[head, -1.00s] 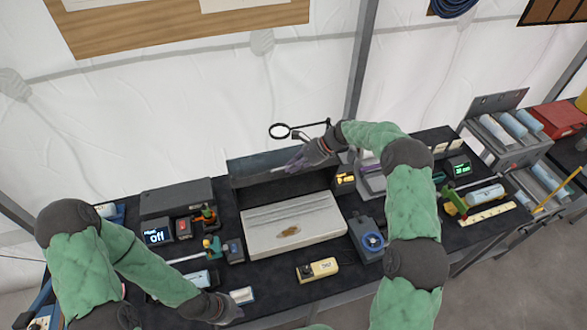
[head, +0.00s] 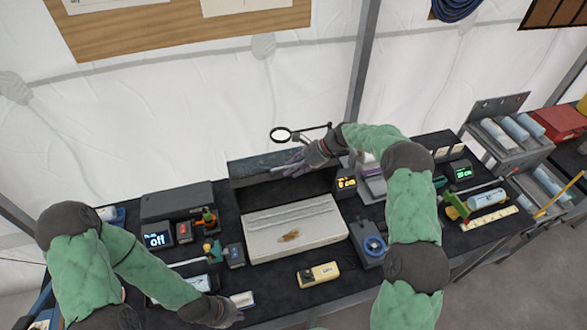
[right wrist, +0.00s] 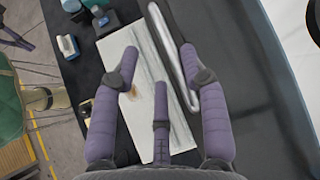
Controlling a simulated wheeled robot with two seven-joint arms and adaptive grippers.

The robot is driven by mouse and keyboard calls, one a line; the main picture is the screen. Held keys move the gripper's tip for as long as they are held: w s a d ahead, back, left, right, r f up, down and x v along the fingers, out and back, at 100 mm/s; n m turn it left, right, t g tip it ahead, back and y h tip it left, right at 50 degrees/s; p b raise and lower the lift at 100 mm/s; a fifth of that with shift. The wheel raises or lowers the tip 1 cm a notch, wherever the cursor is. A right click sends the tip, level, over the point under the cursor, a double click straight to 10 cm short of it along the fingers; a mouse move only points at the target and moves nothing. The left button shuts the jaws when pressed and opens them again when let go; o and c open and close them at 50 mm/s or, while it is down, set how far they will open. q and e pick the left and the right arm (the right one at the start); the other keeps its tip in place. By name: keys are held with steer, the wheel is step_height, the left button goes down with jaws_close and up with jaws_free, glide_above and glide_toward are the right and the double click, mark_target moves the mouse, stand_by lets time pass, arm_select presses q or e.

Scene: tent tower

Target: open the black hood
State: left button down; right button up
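The black hood (head: 255,160) stands at the back of the dark bench, behind a pale board with a brown mark (head: 292,228). A silver handle bar (head: 268,175) runs along the hood; it also shows in the right wrist view (right wrist: 174,58), beside the dark hood surface (right wrist: 240,60). My right gripper (head: 296,167) is at the hood's right part, with its purple fingers (right wrist: 160,60) spread on either side of the bar and apart from each other. Whether they touch the bar is unclear. My left gripper (head: 228,312) is low at the bench's front edge, its fingers mostly hidden.
A magnifier (head: 281,134) on an arm stands behind the hood. A yellow meter (head: 319,273) lies at the front.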

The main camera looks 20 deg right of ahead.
steer(key=v, duration=1.2)
